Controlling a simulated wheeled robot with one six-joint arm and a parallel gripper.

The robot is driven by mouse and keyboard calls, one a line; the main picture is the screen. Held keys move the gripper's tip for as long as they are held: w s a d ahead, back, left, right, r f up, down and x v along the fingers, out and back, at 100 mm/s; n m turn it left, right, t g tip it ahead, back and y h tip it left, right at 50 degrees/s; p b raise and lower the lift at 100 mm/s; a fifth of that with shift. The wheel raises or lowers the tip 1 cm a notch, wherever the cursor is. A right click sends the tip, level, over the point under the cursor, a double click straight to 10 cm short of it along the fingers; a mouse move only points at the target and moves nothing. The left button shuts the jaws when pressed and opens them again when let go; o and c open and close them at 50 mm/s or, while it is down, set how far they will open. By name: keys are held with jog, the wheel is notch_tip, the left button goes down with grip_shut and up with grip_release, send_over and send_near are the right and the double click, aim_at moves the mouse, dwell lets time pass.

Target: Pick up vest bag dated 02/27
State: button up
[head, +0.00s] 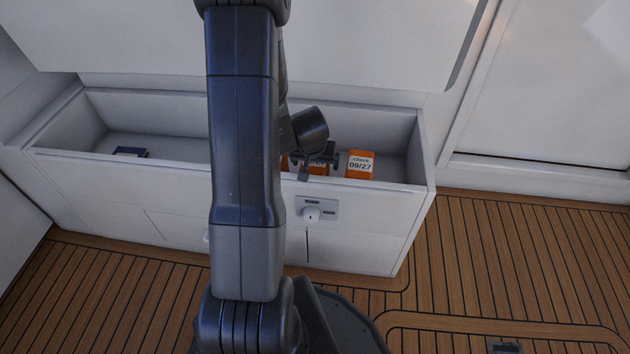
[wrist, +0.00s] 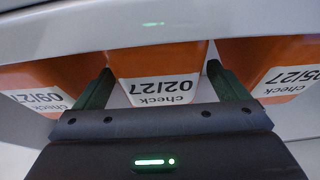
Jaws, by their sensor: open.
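The orange vest bag labelled 02/27 (wrist: 160,62) is in the middle of the wrist view, its label upside down there. My gripper (wrist: 158,76) is open, with one finger at each side of this bag. The fingertips reach into the gaps beside it; whether they touch it I cannot tell. In the head view my gripper (head: 315,160) is over the open locker and hides most of the middle orange bag (head: 318,169).
Orange bags 09/27 (wrist: 38,88) and 05/27 (wrist: 285,75) stand close on either side in the wrist view. In the head view, bag 09/27 (head: 360,167) is right of my gripper. The white locker's front rim (head: 130,168) is near; a dark blue item (head: 130,152) lies inside, left.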

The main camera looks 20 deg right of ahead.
jog(key=shift+f+b, duration=0.25)
jog(key=shift+b, duration=0.05)
dwell(0.5)
jog(key=c, duration=1.8)
jog(key=shift+c, duration=0.6)
jog(key=shift+r, duration=0.25)
